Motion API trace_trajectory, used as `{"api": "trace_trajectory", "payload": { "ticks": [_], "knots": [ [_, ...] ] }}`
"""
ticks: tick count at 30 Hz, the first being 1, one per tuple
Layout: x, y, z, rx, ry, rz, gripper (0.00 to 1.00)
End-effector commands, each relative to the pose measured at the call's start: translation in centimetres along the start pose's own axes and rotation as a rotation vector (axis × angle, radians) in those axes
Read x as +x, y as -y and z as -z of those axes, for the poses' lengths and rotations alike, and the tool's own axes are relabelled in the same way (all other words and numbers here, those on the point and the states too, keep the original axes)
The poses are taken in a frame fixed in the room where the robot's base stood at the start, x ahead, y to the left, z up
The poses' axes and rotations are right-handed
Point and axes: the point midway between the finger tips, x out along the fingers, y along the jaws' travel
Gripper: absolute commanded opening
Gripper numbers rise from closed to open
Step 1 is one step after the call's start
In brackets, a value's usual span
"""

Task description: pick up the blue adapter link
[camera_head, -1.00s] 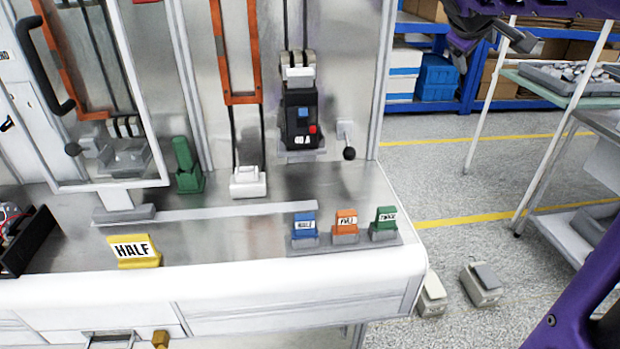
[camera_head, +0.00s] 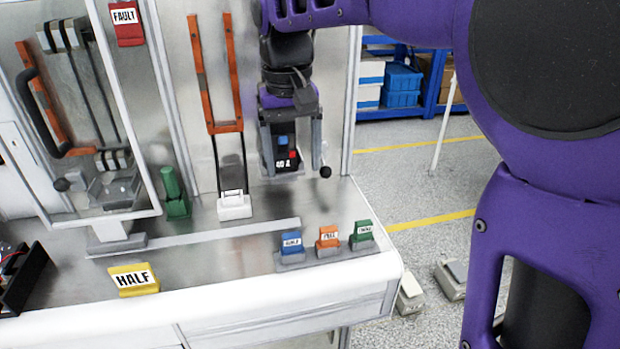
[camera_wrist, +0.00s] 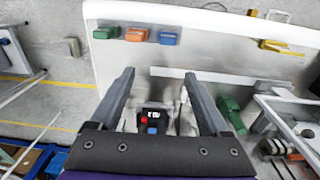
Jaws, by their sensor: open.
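The blue adapter link (camera_head: 291,241) stands in a grey holder near the bench's right end, leftmost of a row of three labelled links. My gripper (camera_head: 290,168) is open and empty, pointing down in front of the back panel, behind and above the row. The black breaker (camera_head: 285,152) with a red and a blue button shows between the fingers in both views.
An orange link (camera_head: 328,237) and a green link (camera_head: 362,234) stand right of the blue one. A yellow HALF block (camera_head: 133,280) is at the front left. A black-knobbed lever (camera_head: 325,172) is near my gripper. The bench (camera_head: 225,262) is clear before the row.

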Motion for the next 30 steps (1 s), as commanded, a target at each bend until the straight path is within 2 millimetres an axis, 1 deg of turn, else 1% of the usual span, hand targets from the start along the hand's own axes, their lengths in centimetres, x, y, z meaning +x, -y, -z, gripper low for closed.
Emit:
{"api": "trace_trajectory", "payload": {
  "ticks": [2,5,8,15,18,21,27,30],
  "knots": [
    [0.0,1.0,-0.4,-0.001,0.026,0.024,0.8],
    [0.8,1.5,-0.7,-0.003,0.039,0.034,0.8],
    [2.4,1.6,-0.8,-0.004,0.041,0.033,0.8],
    [7.9,1.7,-1.0,-0.005,0.04,0.032,0.8],
    [9.8,1.8,-1.1,-0.005,0.039,0.032,0.8],
    [11.3,1.8,-1.1,-0.005,0.038,0.032,0.8],
    [12.5,1.8,-1.1,-0.005,0.035,0.032,0.8],
    [13.7,1.8,-1.2,-0.005,0.038,0.032,0.8]
  ]
}}
